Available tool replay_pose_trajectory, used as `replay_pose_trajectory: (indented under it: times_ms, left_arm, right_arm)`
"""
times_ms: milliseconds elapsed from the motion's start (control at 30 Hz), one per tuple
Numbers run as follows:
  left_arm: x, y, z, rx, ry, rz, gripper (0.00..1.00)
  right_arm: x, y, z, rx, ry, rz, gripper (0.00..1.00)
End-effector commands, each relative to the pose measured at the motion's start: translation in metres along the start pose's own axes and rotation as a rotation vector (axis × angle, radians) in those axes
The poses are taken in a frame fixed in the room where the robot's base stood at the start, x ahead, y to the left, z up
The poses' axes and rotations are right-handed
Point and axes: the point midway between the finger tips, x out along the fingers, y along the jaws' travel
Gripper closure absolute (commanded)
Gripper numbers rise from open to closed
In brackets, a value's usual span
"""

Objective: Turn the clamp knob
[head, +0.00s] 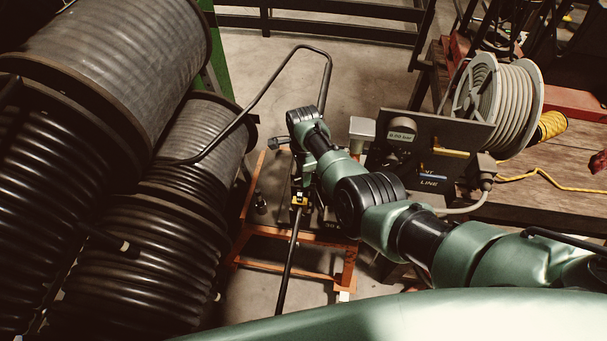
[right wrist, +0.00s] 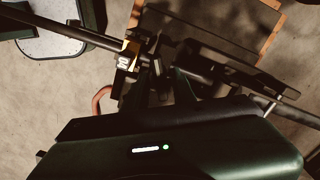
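The hose crimper stands on an orange-framed stand (head: 265,231) in the middle of the head view. A black hose or bar (head: 290,255) runs down its front, with a yellow-marked block (head: 299,201) on it. That yellow block also shows in the right wrist view (right wrist: 128,56). My right gripper (head: 304,176) is over the crimper, close to the yellow block. Its fingers are dark and blend with the machine, so their opening is unclear. I cannot pick out the clamp knob for certain; the gripper and arm hide part of the crimper. My left gripper is not in view.
Large black hose reels (head: 120,70) fill the left side. A bent black bar (head: 262,95) arches behind the stand. A dark control box (head: 430,150) and a grey hose reel (head: 500,100) stand on the wooden bench (head: 545,195) at right. Concrete floor shows between.

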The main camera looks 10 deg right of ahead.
Motion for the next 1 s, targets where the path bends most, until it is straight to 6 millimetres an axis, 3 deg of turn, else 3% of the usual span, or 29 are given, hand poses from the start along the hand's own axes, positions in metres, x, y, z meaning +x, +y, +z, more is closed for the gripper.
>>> replay_pose_trajectory:
  times_ms: [400,800,1000]
  left_arm:
    - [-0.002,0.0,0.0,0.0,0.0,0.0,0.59]
    - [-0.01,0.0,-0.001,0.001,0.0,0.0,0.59]
    - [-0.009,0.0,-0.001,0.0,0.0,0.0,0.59]
  right_arm:
    - [-0.005,0.0,0.0,-0.001,0.0,-0.001,0.65]
    - [-0.059,-0.001,0.0,-0.001,0.0,-0.004,0.65]
    - [-0.076,0.0,0.0,-0.001,0.0,-0.001,0.65]
